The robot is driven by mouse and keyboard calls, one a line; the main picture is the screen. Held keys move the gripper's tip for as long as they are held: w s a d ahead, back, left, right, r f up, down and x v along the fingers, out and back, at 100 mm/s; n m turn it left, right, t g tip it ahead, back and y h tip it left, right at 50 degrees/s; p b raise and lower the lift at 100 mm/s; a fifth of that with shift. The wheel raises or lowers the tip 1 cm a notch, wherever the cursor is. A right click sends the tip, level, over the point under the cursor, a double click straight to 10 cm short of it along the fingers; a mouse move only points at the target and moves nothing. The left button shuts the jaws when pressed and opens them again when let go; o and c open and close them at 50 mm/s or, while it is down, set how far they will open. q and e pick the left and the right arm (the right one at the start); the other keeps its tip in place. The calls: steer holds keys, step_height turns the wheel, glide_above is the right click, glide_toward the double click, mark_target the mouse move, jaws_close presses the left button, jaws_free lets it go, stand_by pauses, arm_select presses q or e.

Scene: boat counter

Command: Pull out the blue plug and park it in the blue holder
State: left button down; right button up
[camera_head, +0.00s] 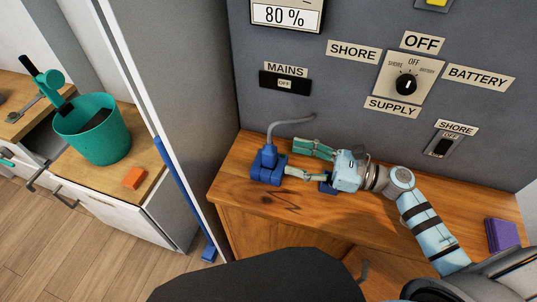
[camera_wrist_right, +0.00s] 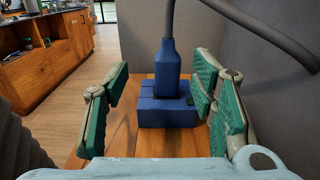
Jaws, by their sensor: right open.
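The blue plug (camera_head: 269,154) stands upright on a blue block (camera_head: 267,174) near the left end of the wooden counter, with a grey cable rising from its top. In the right wrist view the plug (camera_wrist_right: 167,70) meets the top of the blue block (camera_wrist_right: 152,118); how deep it sits is hidden. My right gripper (camera_head: 297,160) is open and empty, its fingers pointing at the plug. In the wrist view the green pads flank the plug on both sides, apart from it. Another blue piece (camera_head: 327,187) shows partly under the gripper. My left gripper is not in view.
A grey panel (camera_head: 310,95) with switches and labels rises behind the counter (camera_head: 290,210). The cable (camera_head: 290,121) arches to this panel. A purple block (camera_head: 502,235) lies at the right end. A teal bucket (camera_head: 95,140) stands on another counter left.

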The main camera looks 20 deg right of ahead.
mark_target(276, 152)
steer(key=x, duration=0.7)
steer(key=shift+w+f+p, duration=0.35)
steer(key=shift+w+f, duration=0.05)
steer(key=shift+w, duration=0.2)
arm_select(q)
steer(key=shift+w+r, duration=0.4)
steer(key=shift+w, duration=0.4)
arm_select(e)
steer(key=shift+a, duration=0.15)
jaws_close()
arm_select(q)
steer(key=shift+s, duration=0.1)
